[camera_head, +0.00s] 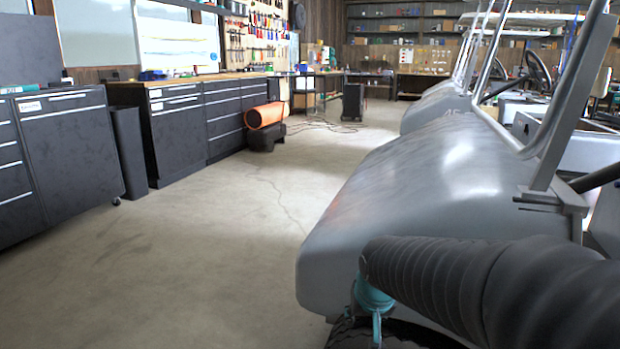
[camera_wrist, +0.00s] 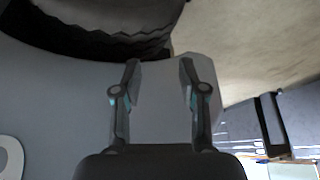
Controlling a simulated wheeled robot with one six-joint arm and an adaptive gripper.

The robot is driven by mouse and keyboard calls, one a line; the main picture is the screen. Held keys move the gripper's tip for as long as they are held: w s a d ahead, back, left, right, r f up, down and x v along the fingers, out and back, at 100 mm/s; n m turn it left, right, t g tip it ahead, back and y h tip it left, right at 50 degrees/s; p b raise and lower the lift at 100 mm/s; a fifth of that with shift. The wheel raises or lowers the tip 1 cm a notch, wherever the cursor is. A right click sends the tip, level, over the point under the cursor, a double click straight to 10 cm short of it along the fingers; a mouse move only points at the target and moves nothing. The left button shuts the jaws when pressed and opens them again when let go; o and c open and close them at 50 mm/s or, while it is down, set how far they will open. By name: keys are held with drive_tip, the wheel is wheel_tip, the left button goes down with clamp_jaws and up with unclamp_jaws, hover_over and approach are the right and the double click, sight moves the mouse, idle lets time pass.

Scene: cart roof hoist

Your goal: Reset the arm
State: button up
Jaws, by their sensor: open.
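My gripper (camera_wrist: 159,70) is open in the wrist view, with its two fingers apart and nothing between them. Behind the fingers is the grey body of the cart (camera_wrist: 65,110), with a dark tyre (camera_wrist: 95,25) at the top. I cannot tell whether the fingers touch the cart. In the head view my dark ribbed arm crosses the lower right in front of the grey cart (camera_head: 410,180). The gripper's fingers do not show there. A teal part of my arm hangs beside the cart's front, above a tyre.
Dark tool cabinets (camera_head: 75,140) and a tall dark bin (camera_head: 128,150) line the left. An orange roll (camera_head: 265,116) lies on a black object near them. A second cart (camera_head: 432,103) stands behind the near one. The concrete floor (camera_head: 200,240) between cabinets and carts is clear.

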drive_tip(key=s+d+r+p, duration=0.1)
drive_tip(key=s+r, duration=0.3)
drive_tip(key=s, duration=0.5)
drive_tip(key=s+d+r+p, duration=0.2)
drive_tip(key=s+d+r, duration=0.2)
drive_tip(key=s, duration=0.6)
drive_tip(key=shift+d+r+t, duration=0.2)
drive_tip(key=shift+d+t, duration=0.1)
drive_tip(key=shift+s, duration=0.1)
